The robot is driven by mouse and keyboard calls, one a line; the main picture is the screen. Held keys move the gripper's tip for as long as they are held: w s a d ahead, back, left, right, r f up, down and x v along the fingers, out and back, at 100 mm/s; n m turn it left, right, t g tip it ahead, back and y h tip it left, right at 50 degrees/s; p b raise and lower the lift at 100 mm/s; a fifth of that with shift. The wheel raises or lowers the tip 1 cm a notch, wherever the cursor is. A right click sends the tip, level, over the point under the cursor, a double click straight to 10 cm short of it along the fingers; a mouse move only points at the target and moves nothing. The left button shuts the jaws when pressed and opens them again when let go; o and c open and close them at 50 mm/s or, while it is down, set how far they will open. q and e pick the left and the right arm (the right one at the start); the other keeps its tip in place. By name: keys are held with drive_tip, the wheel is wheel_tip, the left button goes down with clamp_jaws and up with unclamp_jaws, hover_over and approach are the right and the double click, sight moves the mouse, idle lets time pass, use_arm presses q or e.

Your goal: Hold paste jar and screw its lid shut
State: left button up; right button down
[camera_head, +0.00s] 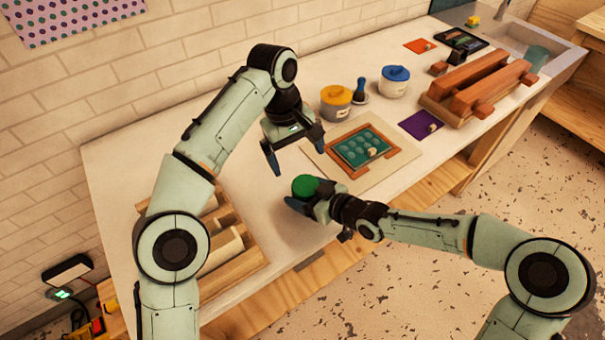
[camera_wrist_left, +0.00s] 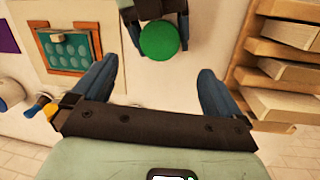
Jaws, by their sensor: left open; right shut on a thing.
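The paste jar with its green lid (camera_head: 305,186) is at the front of the table, between the fingers of my right gripper (camera_head: 308,197), which is shut on it. The lid (camera_wrist_left: 159,43) shows from above in the left wrist view, and the jar's body is mostly hidden. Whether the lid is fully screwed on cannot be told. My left gripper (camera_head: 295,158) is open and empty above the table, behind and a little above the jar. In the left wrist view its two fingers (camera_wrist_left: 160,92) are spread wide, with the lid ahead of the gap between them.
A framed teal plate (camera_head: 362,149) lies on a board right of the jar. An orange-brown wooden stand (camera_head: 478,84) is farther right.

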sight(306, 185)
use_arm(q)
drive_tip(key=f, duration=0.3)
drive_tip(key=d+f, duration=0.1)
drive_tip(key=f, duration=0.5)
drive_tip(key=shift+s+d+f, duration=0.1)
drive_tip(key=shift+d+f, duration=0.05)
drive_tip(key=shift+d, duration=0.1)
drive_tip(key=c, duration=1.2)
drive_tip(key=m, duration=0.3)
drive_tip(key=shift+g, duration=0.3)
drive_tip(key=o, duration=1.1)
drive_tip(key=shift+o, duration=0.2)
drive_tip(key=shift+d, duration=0.1)
